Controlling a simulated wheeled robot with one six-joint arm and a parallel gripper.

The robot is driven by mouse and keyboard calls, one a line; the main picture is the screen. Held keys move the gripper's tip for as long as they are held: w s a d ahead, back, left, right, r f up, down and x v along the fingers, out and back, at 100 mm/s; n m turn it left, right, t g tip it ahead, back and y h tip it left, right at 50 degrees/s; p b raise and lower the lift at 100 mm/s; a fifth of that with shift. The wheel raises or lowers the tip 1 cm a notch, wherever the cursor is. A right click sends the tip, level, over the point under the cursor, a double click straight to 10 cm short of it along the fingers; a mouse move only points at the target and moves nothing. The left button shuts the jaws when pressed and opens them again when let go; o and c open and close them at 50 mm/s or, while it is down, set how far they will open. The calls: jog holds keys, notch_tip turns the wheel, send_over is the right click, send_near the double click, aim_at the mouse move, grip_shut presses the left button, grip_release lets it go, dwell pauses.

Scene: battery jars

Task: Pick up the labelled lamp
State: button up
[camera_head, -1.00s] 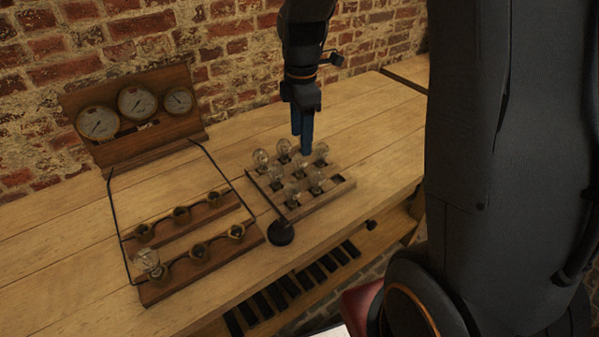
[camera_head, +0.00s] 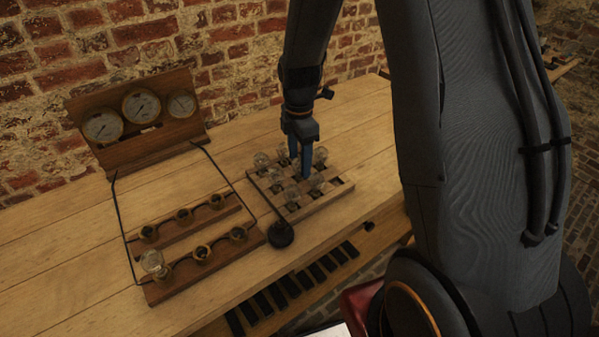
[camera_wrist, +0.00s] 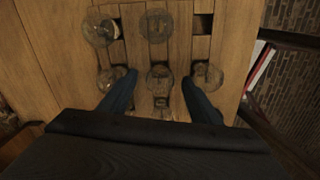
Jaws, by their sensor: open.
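Several clear glass lamps stand in a slotted wooden rack (camera_head: 322,201) on the bench. My gripper (camera_head: 304,168) points down among them, its blue fingers apart. In the wrist view my gripper (camera_wrist: 159,98) has one lamp (camera_wrist: 158,78) between its fingers, with a gap on each side. Another lamp (camera_wrist: 110,78) is close by the left finger and one more (camera_wrist: 208,75) by the right finger. Two lamps stand in the row beyond. I cannot make out which lamp bears a label. In the head view the fingers partly hide the lamps behind them.
Left of the rack is a wooden board with several brass sockets (camera_head: 184,215); one glass lamp (camera_head: 154,262) stands in its front-left socket. A panel with three dials (camera_head: 140,105) stands behind, near the brick wall. A black round knob (camera_head: 281,235) is at the rack's front-left corner.

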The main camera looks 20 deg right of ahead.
jog(key=c, duration=1.3)
jog(key=shift+o, duration=0.2)
